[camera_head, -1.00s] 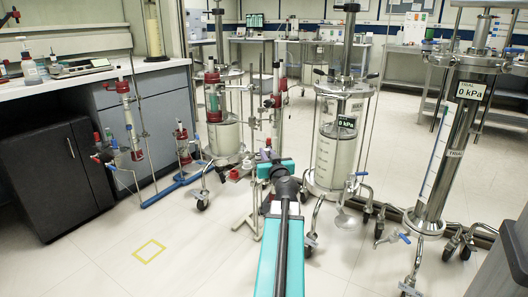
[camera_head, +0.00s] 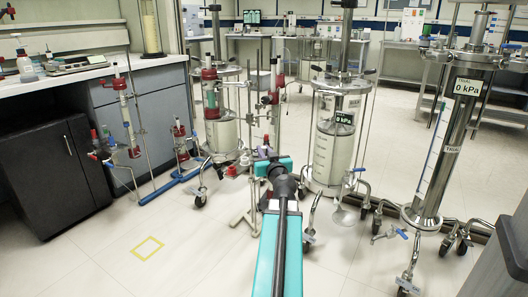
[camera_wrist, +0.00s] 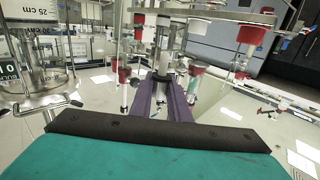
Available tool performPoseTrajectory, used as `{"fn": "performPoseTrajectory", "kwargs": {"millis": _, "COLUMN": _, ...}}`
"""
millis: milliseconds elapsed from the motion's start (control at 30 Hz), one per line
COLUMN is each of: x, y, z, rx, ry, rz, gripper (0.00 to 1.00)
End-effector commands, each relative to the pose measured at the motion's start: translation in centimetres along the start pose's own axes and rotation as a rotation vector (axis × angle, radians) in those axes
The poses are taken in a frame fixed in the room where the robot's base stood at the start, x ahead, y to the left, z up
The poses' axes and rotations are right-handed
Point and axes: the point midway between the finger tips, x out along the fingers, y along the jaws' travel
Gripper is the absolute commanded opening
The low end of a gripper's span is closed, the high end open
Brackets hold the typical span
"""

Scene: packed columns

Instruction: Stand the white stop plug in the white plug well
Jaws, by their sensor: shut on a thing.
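My gripper (camera_wrist: 163,92) shows two purple fingers in the wrist view, shut on a small pale piece between the tips, taken as the white stop plug. The piece is mostly hidden by the fingers and blends with the grey metal behind it, so its tilt is unclear. In the head view my gripper (camera_head: 263,153) is at the far end of my teal arm, in front of the glass columns; the plug cannot be made out there. I cannot pick out the white plug well for sure in either view.
Glass columns with red fittings (camera_head: 211,105) stand close beyond my gripper. A large clear column (camera_head: 325,150) and a steel column (camera_head: 450,150) stand to the right on wheeled frames. The floor at left, around a yellow square (camera_head: 148,247), is clear.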

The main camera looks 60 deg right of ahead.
Motion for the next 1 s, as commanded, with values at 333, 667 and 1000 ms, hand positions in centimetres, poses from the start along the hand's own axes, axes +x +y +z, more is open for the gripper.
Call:
{"fn": "performPoseTrajectory", "kwargs": {"millis": 333, "x": 0.7, "y": -7.9, "z": 1.5, "rx": 0.001, "ry": -0.001, "rz": -0.163, "gripper": 0.0}}
{"fn": "performPoseTrajectory", "kwargs": {"millis": 667, "x": -0.1, "y": -20.5, "z": 3.6, "rx": 0.001, "ry": 0.0, "rz": -0.433, "gripper": 0.0}}
{"fn": "performPoseTrajectory", "kwargs": {"millis": 1000, "x": -3.6, "y": -33.1, "z": 5.4, "rx": 0.001, "ry": 0.0, "rz": -0.722, "gripper": 0.0}}
